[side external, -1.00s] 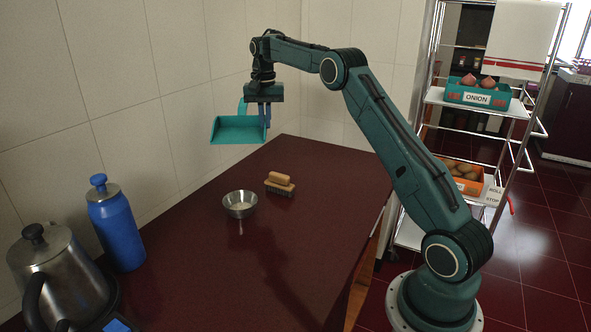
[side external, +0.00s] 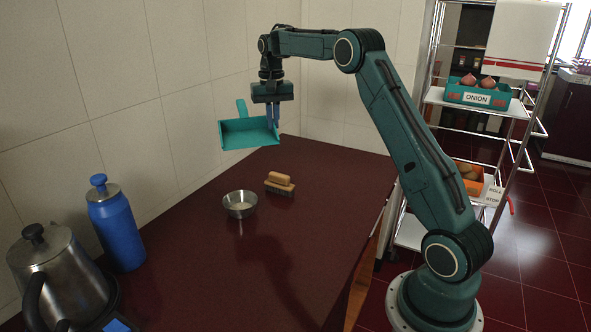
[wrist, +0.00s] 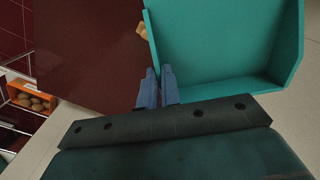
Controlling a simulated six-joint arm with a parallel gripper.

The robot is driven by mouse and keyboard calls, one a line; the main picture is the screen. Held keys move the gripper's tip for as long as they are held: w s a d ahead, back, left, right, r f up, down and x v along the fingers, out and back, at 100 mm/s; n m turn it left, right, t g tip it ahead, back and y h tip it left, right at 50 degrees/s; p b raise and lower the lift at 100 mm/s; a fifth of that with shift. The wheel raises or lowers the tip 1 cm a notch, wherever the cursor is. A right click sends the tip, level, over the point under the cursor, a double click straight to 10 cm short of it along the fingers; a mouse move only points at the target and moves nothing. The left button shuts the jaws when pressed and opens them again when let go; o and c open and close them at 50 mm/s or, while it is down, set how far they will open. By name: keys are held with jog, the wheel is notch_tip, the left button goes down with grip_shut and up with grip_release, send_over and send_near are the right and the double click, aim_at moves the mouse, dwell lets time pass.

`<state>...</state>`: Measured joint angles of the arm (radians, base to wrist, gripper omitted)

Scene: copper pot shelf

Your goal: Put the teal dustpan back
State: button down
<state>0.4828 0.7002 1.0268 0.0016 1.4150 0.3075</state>
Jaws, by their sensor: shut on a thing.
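The teal dustpan (side external: 248,133) hangs in the air above the far part of the dark red counter, with its handle stub pointing up. My gripper (side external: 273,122) points down and is shut on the dustpan at its right side wall. In the wrist view the blue fingers of my gripper (wrist: 157,88) pinch the edge of the dustpan (wrist: 225,40), which fills the upper right. The dustpan touches nothing else that I can see.
A tiled wall (side external: 100,90) stands behind. A wire shelf with an onion crate (side external: 477,94) is at the right.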

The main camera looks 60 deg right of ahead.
jog(key=s+a+n, duration=0.2)
jog(key=s+n, duration=0.2)
jog(key=s, duration=0.3)
jog(key=s+a+n, duration=0.3)
jog(key=s+n, duration=0.2)
jog(key=s, duration=0.2)
jog(key=shift+a+f, duration=0.2)
jog(key=shift+a, duration=0.1)
jog(key=shift+f, duration=0.1)
notch_tip(320, 180, down, 16)
jog(key=shift+r, duration=0.2)
jog(key=shift+f, duration=0.1)
jog(key=shift+f, duration=2)
jog(key=shift+f, duration=0.1)
jog(key=c, duration=1.6)
grip_release()
